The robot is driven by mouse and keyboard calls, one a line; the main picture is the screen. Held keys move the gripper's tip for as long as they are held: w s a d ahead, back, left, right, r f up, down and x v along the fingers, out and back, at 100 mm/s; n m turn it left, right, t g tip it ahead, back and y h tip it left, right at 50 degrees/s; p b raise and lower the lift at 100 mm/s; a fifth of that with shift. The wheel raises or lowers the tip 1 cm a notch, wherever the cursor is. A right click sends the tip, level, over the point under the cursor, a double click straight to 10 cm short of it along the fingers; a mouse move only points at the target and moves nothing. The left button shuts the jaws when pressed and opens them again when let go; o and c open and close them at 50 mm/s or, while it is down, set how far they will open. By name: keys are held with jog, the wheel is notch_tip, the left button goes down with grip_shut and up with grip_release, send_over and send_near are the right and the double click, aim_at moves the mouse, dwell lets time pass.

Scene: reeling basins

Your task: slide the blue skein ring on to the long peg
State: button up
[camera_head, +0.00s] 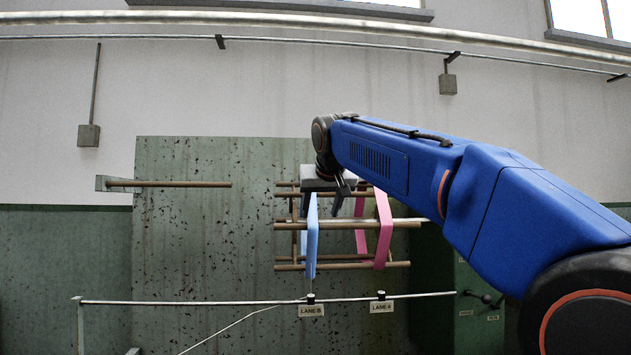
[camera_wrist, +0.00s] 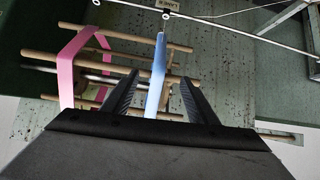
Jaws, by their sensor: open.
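The blue skein ring (camera_head: 312,238) is a pale blue band seen nearly edge-on, at the left end of the wooden reel frame (camera_head: 345,267). Its upper part is at my gripper (camera_head: 322,209). In the wrist view the blue ring (camera_wrist: 160,52) runs between the two dark fingers of my gripper (camera_wrist: 158,79), which stand apart with gaps on both sides. The palm hides the ring's near end. The long peg (camera_head: 185,184) is a bare brown rod on a grey wall bracket, left of the reel and clear of my gripper.
A pink skein ring (camera_head: 384,232) hangs on the reel's right part, also seen in the wrist view (camera_wrist: 66,72). A thin metal rail (camera_head: 200,302) with lane labels (camera_head: 312,311) runs below. Open space lies between reel and peg.

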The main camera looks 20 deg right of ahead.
jog(key=t, duration=0.1)
send_near(312, 201)
jog(key=shift+m+h, duration=0.4)
jog(key=shift+a+x, duration=0.15)
jog(key=shift+x, duration=2.45)
jog(key=shift+a+x, duration=0.2)
jog(key=shift+x, duration=2.4)
jog(key=shift+w, duration=0.1)
grip_shut()
